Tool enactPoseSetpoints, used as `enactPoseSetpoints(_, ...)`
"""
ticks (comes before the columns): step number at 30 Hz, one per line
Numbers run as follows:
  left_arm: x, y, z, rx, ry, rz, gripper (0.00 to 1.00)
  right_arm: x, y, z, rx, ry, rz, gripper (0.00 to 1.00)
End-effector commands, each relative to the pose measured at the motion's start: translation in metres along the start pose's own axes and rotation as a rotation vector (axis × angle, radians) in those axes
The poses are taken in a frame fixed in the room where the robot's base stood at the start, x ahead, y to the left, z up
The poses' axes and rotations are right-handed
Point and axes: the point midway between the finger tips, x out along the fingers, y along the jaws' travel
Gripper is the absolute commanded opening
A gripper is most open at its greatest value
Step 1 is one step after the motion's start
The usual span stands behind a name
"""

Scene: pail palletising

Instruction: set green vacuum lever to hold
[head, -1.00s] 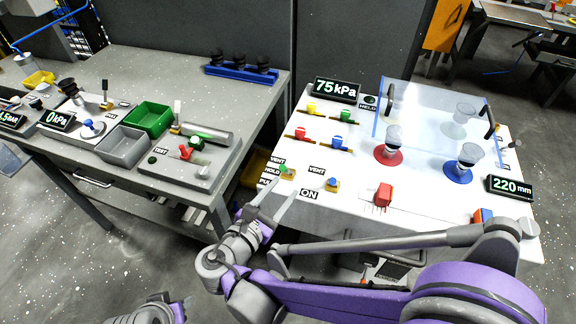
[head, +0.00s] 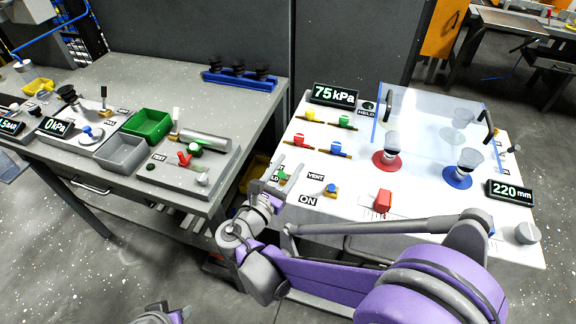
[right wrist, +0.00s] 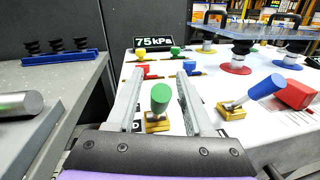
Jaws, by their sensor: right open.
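The green vacuum lever (head: 283,177) stands at the left front of the white panel (head: 352,180). In the right wrist view its green knob (right wrist: 160,97) rises from a brass base (right wrist: 157,124), leaning slightly right. My right gripper (head: 284,170) is open, with a finger on either side of the knob. I see a gap on both sides in the wrist view, so it is not gripped. The fingers partly cover the lever's position labels, so its exact setting is hard to read. My left gripper is out of view; only a bit of my left arm shows at the bottom.
A blue lever (head: 331,189) stands just right of the green one, and also leans right in the wrist view (right wrist: 262,90). A red block (head: 383,201) lies farther right. Red and blue suction cups stand behind. A 75 kPa display (head: 335,94) is at the back. A grey bench (head: 205,110) stands left.

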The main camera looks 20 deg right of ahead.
Motion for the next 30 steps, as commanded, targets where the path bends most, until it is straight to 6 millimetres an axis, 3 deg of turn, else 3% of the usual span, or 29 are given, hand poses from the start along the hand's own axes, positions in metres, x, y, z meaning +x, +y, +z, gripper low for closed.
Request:
enactPoseSetpoints(8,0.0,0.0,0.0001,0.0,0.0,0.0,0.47,0.0018,0.0002,-0.0001,0.0,0.0,0.001,0.52)
enactPoseSetpoints(17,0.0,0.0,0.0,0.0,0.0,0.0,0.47,0.0016,0.0001,-0.0001,0.0,0.0,0.0,0.0)
enactPoseSetpoints(30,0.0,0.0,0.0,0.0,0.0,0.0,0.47,0.0015,0.0001,-0.0001,0.0,0.0,0.0,0.0)
